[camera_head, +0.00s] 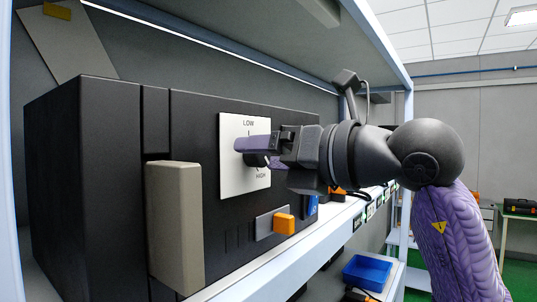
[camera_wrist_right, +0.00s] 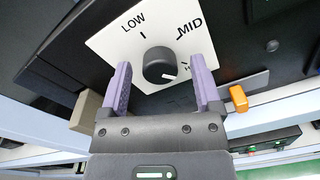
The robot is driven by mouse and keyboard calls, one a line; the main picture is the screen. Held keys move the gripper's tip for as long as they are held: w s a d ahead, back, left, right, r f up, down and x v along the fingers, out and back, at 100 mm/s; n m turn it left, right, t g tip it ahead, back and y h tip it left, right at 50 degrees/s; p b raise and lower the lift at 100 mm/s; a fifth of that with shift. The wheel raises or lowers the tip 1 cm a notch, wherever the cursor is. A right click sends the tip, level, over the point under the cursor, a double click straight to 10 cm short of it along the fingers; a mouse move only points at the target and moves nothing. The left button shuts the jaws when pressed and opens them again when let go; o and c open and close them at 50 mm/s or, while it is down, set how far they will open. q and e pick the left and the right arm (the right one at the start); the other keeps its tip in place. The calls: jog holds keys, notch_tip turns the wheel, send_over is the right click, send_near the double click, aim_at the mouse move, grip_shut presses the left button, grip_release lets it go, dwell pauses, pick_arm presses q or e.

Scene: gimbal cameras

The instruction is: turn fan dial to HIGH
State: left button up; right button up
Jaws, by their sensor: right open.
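The fan dial (camera_wrist_right: 160,65) is a round dark knob on a white plate (camera_head: 230,180) marked LOW, MID and HIGH, on the front of a black box. The white mark on the knob points to the lower right in the right wrist view, roughly toward the HIGH label, which a finger partly covers. My right gripper (camera_head: 258,150) is open, with one purple finger on each side of the knob. Gaps show between the knob and both fingers in the wrist view (camera_wrist_right: 160,63). In the head view the fingers partly hide the dial. My left gripper is not in view.
The black box (camera_head: 100,180) stands on a shelf with a white edge (camera_head: 300,262). A beige handle (camera_head: 174,225) juts out at the left of its front. An orange switch (camera_head: 284,223) sits below the dial plate. A blue bin (camera_head: 367,271) is lower right.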

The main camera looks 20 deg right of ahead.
jog(key=shift+s+d, duration=0.2)
jog(key=b+v, duration=0.3)
jog(key=v, duration=0.6)
jog(key=shift+s+b, duration=0.15)
jog(key=shift+b, duration=0.15)
jog(key=shift+d, duration=0.1)
